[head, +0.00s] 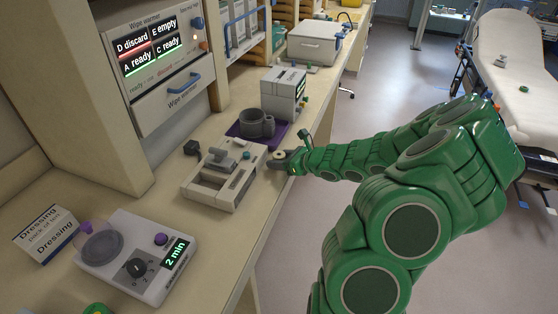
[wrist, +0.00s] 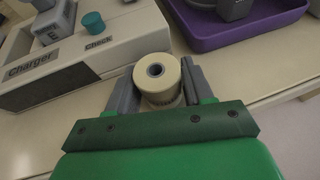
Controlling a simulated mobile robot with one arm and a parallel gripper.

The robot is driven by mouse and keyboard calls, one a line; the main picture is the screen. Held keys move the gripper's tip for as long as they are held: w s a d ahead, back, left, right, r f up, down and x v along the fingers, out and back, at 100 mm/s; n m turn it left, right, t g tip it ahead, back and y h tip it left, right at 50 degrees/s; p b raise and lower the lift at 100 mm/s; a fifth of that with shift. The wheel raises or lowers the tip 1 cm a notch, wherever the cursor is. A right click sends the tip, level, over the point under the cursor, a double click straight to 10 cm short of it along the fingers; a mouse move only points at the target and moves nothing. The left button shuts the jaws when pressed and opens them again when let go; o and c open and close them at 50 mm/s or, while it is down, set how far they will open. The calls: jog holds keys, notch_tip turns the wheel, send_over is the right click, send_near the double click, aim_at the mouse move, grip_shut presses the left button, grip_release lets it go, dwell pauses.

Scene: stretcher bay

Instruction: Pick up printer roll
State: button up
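The printer roll (wrist: 157,74) is a cream cylinder with a dark-ringed hole in its end, at the middle of the wrist view. In the head view the roll (head: 279,155) shows small, near the counter's front edge, right of the charger. My gripper (wrist: 160,88) has one grey finger on each side of the roll, both very close to it. I cannot tell whether they press on it, or whether the roll rests on the counter. In the head view my gripper (head: 284,160) is partly hidden by its own wrist.
The white charger (head: 192,192) stands just left of the roll. A purple tray (head: 238,130) with a grey mug-like holder (head: 256,124) lies behind it. A white timer device (head: 128,262) stands at the front left. The counter's edge (wrist: 285,95) runs close by; open floor lies beyond.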

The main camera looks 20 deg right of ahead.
jog(key=c, duration=0.6)
jog(key=shift+o, duration=0.2)
jog(key=shift+r, duration=0.1)
